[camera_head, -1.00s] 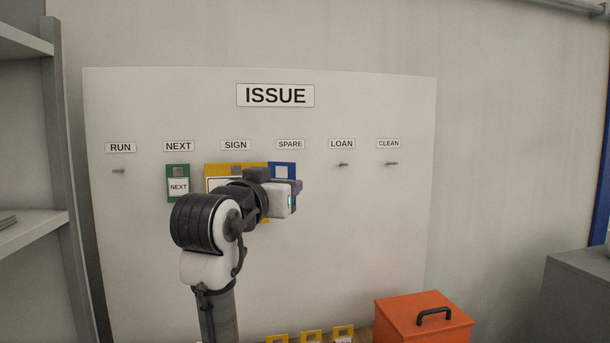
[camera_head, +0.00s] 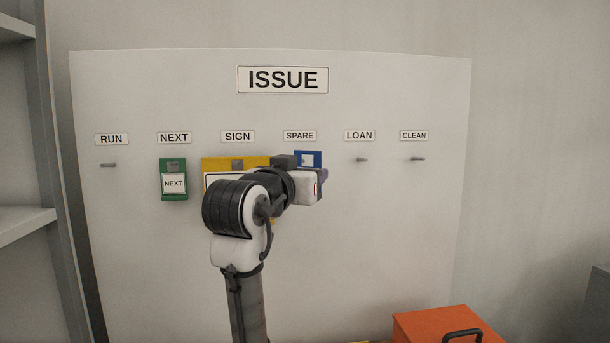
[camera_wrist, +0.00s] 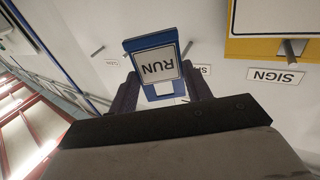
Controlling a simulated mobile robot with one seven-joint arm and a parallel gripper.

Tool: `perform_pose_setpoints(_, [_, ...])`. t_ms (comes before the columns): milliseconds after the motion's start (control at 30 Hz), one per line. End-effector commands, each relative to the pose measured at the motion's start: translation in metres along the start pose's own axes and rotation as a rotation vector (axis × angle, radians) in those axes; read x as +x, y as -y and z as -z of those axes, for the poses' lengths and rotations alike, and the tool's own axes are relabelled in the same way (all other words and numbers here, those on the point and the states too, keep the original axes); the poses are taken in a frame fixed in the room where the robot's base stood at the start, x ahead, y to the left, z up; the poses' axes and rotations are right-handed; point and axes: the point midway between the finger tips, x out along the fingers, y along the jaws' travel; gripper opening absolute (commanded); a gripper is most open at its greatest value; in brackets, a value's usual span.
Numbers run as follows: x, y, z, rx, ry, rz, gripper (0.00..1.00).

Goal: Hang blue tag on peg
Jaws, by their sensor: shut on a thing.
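A blue tag (camera_head: 314,155) shows just below the SPARE label in the head view, in front of the board. In the wrist view the blue tag (camera_wrist: 150,44) carries a white label reading RUN, upside down in that view. My gripper (camera_wrist: 160,90) is shut on the blue tag, with a finger on either side. A peg (camera_wrist: 187,48) shows by the tag's right edge in the wrist view; I cannot tell whether they touch. The bare RUN peg (camera_head: 108,165) is at the far left of the board. My arm hides the tag's lower part in the head view.
A green tag (camera_head: 173,165) hangs under NEXT, and a yellow tag (camera_head: 214,164) under SIGN, partly behind my arm. The LOAN peg (camera_head: 361,159) and CLEAN peg (camera_head: 417,158) are bare. An orange box (camera_head: 432,323) stands below right; shelves (camera_head: 25,226) are at left.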

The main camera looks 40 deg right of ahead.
Motion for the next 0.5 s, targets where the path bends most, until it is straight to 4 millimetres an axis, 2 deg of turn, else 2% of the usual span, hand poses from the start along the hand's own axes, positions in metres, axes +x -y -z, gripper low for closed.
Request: perform_pose_setpoints(500, [0.028,0.016,-0.003,-0.002,0.001,0.000,0.28])
